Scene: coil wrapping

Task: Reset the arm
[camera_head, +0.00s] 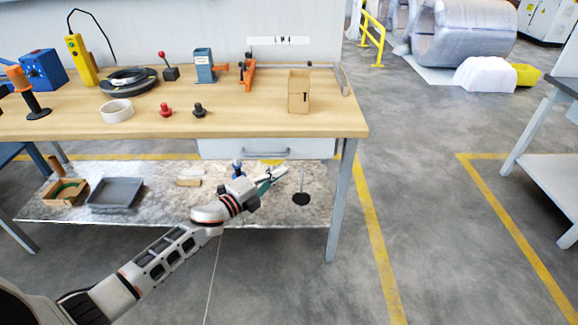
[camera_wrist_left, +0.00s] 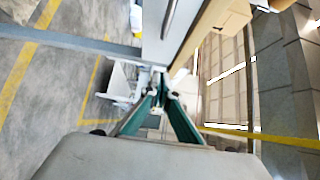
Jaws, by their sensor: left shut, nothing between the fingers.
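My left arm reaches in from the lower left in the head view. Its gripper (camera_head: 279,174) is in front of the workbench, below the tabletop edge and over the lower shelf in the picture. In the left wrist view the green fingers (camera_wrist_left: 160,88) come together at their tips. The gripper is shut with nothing between the fingers. My right gripper does not show in either view.
The wooden workbench (camera_head: 240,122) carries a tape roll (camera_head: 117,111), a cardboard box (camera_head: 298,92) and several tools. A grey tray (camera_head: 115,194) lies on the lower shelf (camera_head: 150,212). Clear floor (camera_head: 425,215) lies to the right, before another table (camera_head: 548,165).

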